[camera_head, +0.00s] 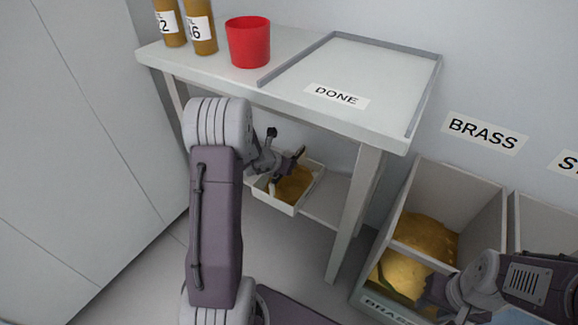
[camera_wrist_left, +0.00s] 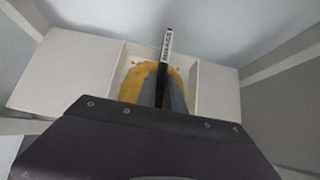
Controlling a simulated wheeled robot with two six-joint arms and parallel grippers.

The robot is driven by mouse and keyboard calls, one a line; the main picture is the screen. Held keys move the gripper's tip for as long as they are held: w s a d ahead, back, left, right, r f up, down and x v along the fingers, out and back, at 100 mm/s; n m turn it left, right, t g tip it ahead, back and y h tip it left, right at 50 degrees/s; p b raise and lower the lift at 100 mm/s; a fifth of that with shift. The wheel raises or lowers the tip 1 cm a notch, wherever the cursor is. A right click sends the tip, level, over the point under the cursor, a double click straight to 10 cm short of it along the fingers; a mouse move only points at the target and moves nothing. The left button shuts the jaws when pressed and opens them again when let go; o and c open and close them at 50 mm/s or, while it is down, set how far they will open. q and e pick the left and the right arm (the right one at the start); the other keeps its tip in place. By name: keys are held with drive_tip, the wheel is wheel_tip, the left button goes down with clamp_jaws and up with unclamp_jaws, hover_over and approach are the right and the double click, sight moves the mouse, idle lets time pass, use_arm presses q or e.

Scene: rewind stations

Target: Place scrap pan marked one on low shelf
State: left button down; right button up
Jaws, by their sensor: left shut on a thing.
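The scrap pan (camera_head: 277,203) is a small white tray with yellow-brown scrap (camera_head: 291,186) in it, under the table. My left gripper (camera_head: 293,163) is shut on its far side. In the left wrist view the pan's scrap (camera_wrist_left: 149,72) shows around my dark finger, and the pan's pale wall (camera_wrist_left: 129,55) shows beside it. The low shelf (camera_head: 325,197) is the pale board under the table. The pan overlaps it, but I cannot tell whether it rests on it. The pan's mark is not readable. My right gripper (camera_head: 434,291) is by the brass bin; its jaws are unclear.
The table (camera_head: 290,95) above carries a red cup (camera_head: 248,42), two brown bottles (camera_head: 201,30) and a tray area labelled DONE (camera_head: 380,65). A table leg (camera_head: 352,215) stands right of the pan. The BRASS bin (camera_head: 455,190) holds yellow scrap. A tall grey panel (camera_head: 80,120) is at left.

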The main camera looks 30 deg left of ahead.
use_arm(q)
drive_tip(key=c, duration=1.5)
unclamp_jaws()
drive_tip(key=shift+o, duration=0.2)
